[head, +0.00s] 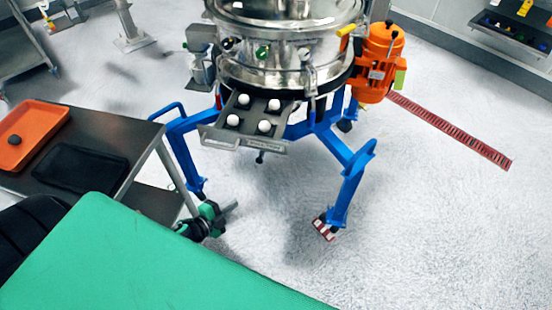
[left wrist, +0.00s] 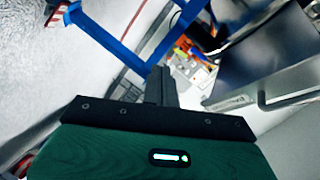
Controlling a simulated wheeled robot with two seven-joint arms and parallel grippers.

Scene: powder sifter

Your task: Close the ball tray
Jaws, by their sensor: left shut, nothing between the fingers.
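The ball tray (head: 234,138) is a grey metal drawer that sticks out from the front of the steel sifter (head: 280,65). Several white balls sit in its dark recessed bed. My left gripper (head: 232,207) is below the tray and slightly left of its front edge, clearly apart from it. Its fingers are together and empty. In the left wrist view the shut fingers (left wrist: 160,85) point toward the blue frame. A grey panel with a bar handle at the right of that view looks like the tray, but I cannot be sure. My right gripper is out of view.
The sifter stands on blue legs (head: 350,175), with an orange motor (head: 380,60) at its right. A steel table (head: 110,135) at the left holds an orange tray (head: 32,125) and a black tray (head: 80,170). The floor in front and to the right is clear.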

